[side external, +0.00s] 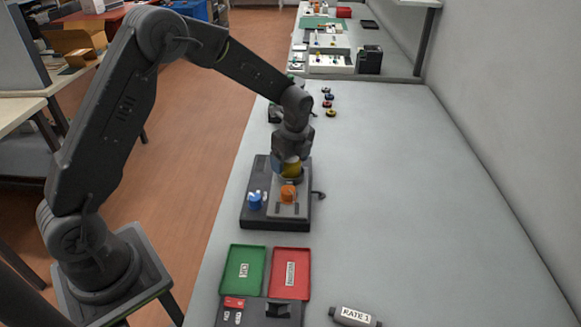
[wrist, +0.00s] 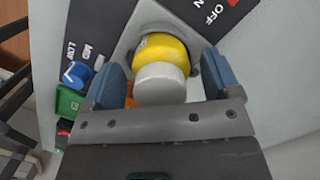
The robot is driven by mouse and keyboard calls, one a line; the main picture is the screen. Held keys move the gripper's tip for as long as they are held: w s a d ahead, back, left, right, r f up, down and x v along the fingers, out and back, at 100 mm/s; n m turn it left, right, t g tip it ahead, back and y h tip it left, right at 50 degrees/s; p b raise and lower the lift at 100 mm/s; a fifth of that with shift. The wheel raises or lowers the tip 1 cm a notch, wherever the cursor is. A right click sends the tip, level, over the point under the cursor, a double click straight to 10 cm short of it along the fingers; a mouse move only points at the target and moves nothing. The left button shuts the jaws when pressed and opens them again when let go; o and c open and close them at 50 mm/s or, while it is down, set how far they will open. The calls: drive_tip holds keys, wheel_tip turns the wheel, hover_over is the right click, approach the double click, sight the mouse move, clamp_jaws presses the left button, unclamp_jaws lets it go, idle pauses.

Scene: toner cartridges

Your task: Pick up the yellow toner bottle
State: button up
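The yellow toner bottle (wrist: 160,48) shows as a round yellow body with a pale grey-white cap, on a grey plate of a dark device. In the side view its yellow (side external: 291,170) shows just below my wrist. My gripper (wrist: 165,72) is open, with one blue finger on each side of the bottle. Gaps show between the fingers and the bottle, so it does not look gripped. In the side view my gripper (side external: 286,163) is low over the back of the device, and the fingers are partly hidden.
The dark device (side external: 250,219) carries a blue knob (side external: 255,201) and an orange part (side external: 288,193) in front of the bottle. Nearer are a green tray (side external: 236,277), a red tray (side external: 303,284) and a grey "RATE 1" piece (side external: 355,316). The table's right side is clear.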

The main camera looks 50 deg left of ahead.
drive_tip(key=c, duration=0.9)
drive_tip(key=shift+r, duration=0.1)
